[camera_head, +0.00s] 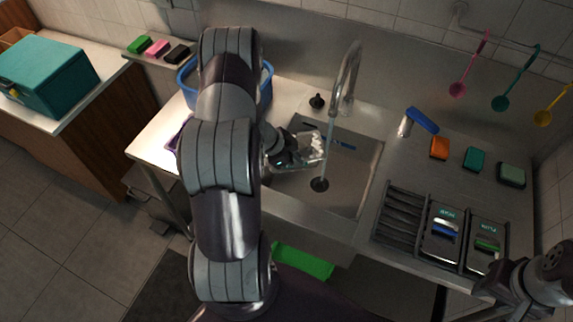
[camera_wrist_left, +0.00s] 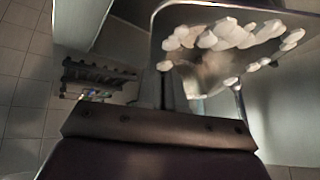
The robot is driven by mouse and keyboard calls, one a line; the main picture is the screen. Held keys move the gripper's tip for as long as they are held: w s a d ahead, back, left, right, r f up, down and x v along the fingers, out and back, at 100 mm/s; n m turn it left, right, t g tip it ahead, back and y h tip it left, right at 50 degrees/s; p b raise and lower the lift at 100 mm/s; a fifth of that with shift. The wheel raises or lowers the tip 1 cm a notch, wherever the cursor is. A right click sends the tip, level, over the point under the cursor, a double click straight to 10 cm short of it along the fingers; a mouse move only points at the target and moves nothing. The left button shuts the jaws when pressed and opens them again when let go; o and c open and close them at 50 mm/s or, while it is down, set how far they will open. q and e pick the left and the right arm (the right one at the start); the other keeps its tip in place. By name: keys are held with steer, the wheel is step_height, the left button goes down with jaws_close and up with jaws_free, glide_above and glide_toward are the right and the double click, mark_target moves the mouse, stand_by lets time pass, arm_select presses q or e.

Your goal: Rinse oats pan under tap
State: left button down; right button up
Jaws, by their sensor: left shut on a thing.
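My left gripper (camera_head: 297,152) is shut on the oats pan (camera_head: 314,150), which is held over the sink (camera_head: 352,180). The pan is small and partly hidden by my gripper. In the left wrist view the pan (camera_wrist_left: 207,88) has several white, foam-like clumps around its inside and a brownish patch in the middle. The metal tap (camera_head: 350,75) arches over the sink. A thin stream of water (camera_head: 331,135) falls from it at the pan's right edge. My right gripper (camera_head: 497,287) is at the bottom right, away from the sink; its jaws are unclear.
A blue basin (camera_head: 268,83) stands left of the sink, partly behind my left arm. A blue-handled tool (camera_head: 421,121), several sponges (camera_head: 439,148) and a dark rack (camera_head: 400,217) are to the right. Coloured ladles (camera_head: 458,89) hang on the wall. A green cloth (camera_head: 303,262) hangs in front.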

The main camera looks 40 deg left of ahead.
mark_target(317, 148)
arm_select(q)
steer(key=w, duration=0.3)
steer(key=shift+w+d+f, duration=0.25)
steer(key=shift+w+f, duration=0.05)
steer(key=w+p, duration=0.1)
steer(key=w, duration=0.2)
steer(key=shift+a+f, duration=0.1)
steer(key=shift+f, duration=0.05)
steer(key=shift+w+f+p, duration=0.25)
steer(key=shift+w+p, duration=0.15)
steer(key=shift+w, duration=0.35)
steer(key=shift+d, duration=0.7)
